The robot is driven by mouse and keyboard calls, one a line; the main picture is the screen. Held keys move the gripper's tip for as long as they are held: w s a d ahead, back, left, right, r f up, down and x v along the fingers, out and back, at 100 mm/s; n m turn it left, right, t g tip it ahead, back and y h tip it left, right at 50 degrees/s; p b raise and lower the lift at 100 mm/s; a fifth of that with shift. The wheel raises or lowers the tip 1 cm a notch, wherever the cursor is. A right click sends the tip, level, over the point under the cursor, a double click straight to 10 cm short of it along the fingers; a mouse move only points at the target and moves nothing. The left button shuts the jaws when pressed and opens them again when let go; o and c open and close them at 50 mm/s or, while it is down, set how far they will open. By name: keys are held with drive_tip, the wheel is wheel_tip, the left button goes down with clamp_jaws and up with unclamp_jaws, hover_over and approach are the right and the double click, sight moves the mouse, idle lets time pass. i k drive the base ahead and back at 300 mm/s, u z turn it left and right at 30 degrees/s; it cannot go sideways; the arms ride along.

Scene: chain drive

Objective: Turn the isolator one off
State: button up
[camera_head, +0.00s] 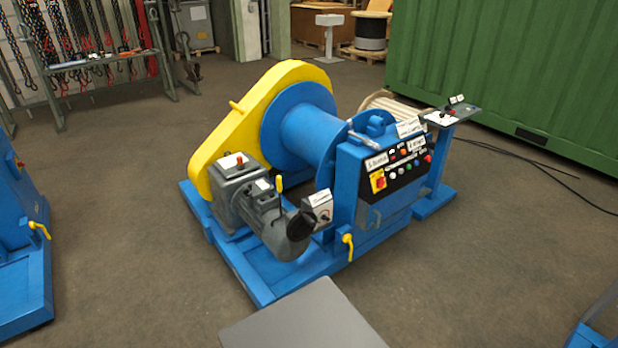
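A red rotary switch on a yellow plate (378,182), in the form of an isolator, sits at the left end of the black control panel (404,172) on the blue winch's cabinet (375,212). Its setting is too small to tell. A small grey box with a knob and a white label (322,210) sits left of the cabinet. The labels are too small to read, so I cannot tell which control is isolator one. My gripper is not in view.
The winch has a yellow guard (262,108), a blue drum (312,130) and a grey motor (280,225). A yellow handle (347,240) sticks out low on its front. Another blue machine (20,250) stands at left. Open floor (120,190) lies between; a green container (510,75) stands behind.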

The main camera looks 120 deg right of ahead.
sight(380, 183)
drive_tip(key=z, duration=5.85)
drive_tip(key=i, duration=2.4)
drive_tip(key=u, duration=1.6)
